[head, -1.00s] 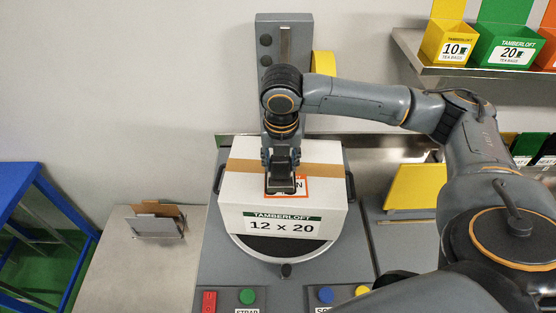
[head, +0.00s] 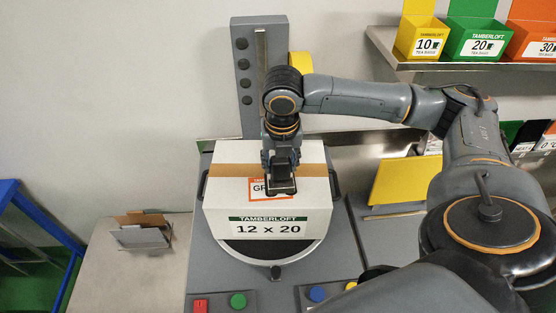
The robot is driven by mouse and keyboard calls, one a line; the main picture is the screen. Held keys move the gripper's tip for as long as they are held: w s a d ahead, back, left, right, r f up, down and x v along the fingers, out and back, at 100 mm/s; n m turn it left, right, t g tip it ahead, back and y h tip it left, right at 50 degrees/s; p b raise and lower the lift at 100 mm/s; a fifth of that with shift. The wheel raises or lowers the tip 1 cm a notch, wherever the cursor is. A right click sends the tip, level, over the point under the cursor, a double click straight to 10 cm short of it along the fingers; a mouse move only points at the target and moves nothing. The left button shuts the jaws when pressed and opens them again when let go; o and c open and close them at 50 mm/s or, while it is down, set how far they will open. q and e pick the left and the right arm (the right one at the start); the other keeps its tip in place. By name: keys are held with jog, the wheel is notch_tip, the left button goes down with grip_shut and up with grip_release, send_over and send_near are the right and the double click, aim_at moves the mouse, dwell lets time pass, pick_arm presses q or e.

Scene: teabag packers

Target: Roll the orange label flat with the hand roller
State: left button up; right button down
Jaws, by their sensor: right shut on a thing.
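The orange-bordered label (head: 257,188) lies on the top face of a white carton (head: 225,198), near its front edge. The label's left part with the letters "GR" shows; my gripper hides its right part. My right gripper (head: 281,186) points down over the label's right side and is shut. The hand roller in it is mostly hidden by the fingers, and I cannot tell how firmly it touches the label. My left gripper is out of view.
The carton stands on a round dark turntable (head: 270,252) in front of a grey column (head: 247,85). Buttons sit along the front. A shelf (head: 400,68) with colored tea boxes is at the upper right. A small holder (head: 140,235) stands on the left bench.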

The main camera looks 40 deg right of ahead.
jog(key=shift+w+a, duration=0.65)
jog(key=shift+a, duration=0.35)
jog(key=shift+w+a, duration=0.6)
jog(key=shift+a, duration=0.4)
notch_tip(320, 180, up, 8)
dwell(0.4)
